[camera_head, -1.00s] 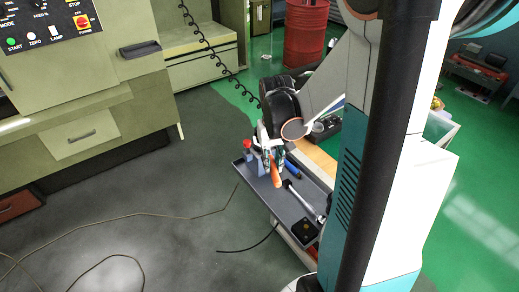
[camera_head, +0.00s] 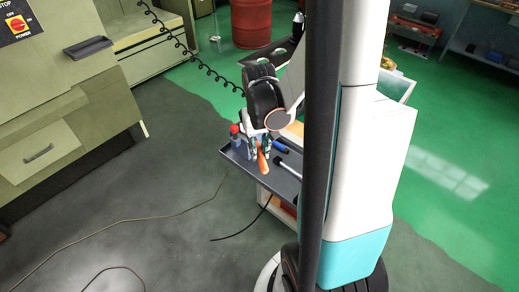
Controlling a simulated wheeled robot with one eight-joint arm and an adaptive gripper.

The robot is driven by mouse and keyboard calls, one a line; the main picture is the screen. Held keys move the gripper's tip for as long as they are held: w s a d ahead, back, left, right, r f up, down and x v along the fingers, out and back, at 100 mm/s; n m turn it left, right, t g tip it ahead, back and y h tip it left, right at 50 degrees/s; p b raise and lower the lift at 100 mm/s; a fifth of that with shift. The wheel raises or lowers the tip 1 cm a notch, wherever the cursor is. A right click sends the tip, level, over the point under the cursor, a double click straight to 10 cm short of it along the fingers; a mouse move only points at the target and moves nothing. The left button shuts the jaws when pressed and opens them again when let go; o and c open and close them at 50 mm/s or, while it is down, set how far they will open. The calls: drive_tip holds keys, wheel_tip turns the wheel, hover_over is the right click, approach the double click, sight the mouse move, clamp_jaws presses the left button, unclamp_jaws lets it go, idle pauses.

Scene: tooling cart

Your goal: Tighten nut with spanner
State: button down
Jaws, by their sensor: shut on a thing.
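My gripper (camera_head: 259,154) is low over the left part of the grey tray (camera_head: 272,184) on the tooling cart. Its fingers are shut on an orange-handled tool (camera_head: 263,163), which points down at the tray. I cannot tell whether this tool is the spanner, or whether it touches the tray. A silver bar-shaped tool with a dark end (camera_head: 287,170) lies in the tray to the right. No nut can be made out.
A blue-handled item (camera_head: 280,146) lies behind. A green machine (camera_head: 60,130) stands at left, with a coiled black cable (camera_head: 180,45). Cables cross the open grey floor.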

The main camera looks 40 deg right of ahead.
sight(258, 144)
drive_tip(key=shift+w+d+f+b, duration=0.55)
drive_tip(key=shift+w+f+b, duration=0.05)
drive_tip(key=shift+w+f, duration=0.3)
drive_tip(key=shift+w+d, duration=0.15)
drive_tip(key=shift+w, duration=0.1)
drive_tip(key=shift+s, duration=0.1)
